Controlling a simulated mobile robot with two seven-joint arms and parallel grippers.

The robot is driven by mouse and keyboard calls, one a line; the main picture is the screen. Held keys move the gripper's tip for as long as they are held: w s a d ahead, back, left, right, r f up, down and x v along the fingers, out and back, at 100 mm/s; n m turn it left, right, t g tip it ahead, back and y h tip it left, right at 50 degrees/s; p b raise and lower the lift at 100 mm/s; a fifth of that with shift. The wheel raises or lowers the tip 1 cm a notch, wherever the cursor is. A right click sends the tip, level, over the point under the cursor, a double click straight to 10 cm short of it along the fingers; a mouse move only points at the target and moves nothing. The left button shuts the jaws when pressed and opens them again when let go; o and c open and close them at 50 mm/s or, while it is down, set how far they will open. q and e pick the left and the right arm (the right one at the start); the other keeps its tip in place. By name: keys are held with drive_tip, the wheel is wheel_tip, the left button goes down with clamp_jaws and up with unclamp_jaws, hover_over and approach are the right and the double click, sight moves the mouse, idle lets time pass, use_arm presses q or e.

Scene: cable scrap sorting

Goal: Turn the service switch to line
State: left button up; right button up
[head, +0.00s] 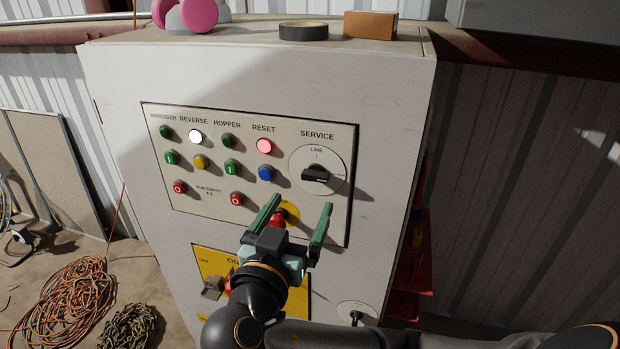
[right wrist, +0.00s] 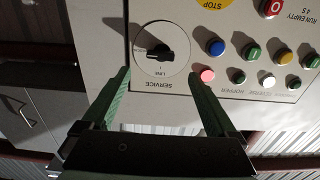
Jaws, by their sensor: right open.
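The service switch (head: 316,174) is a black knob on a round white dial at the right of the control panel. The LINE mark is at the top of the dial, and the knob's bar lies roughly sideways, not in line with it. My right gripper (head: 301,204) is open and empty, its green fingers pointing up, just below and left of the dial in the head view. In the right wrist view, which shows the panel upside down, the knob (right wrist: 160,52) lies between and beyond the open fingertips (right wrist: 160,72). My left gripper is not in view.
Lit white (head: 195,137) and pink (head: 264,146) lamps and several buttons sit left of the dial. A red stop button (head: 278,219) is partly hidden by my gripper. Below is a yellow plate with a lever (head: 213,288). Tape (head: 303,31) and a block (head: 370,24) lie on the cabinet.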

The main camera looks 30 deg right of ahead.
sight(314, 179)
drive_tip(key=p+x, duration=0.1)
drive_tip(key=x, duration=0.7)
drive_tip(key=shift+w, duration=0.1)
drive_tip(key=c, duration=1.4)
drive_tip(key=shift+o, duration=0.2)
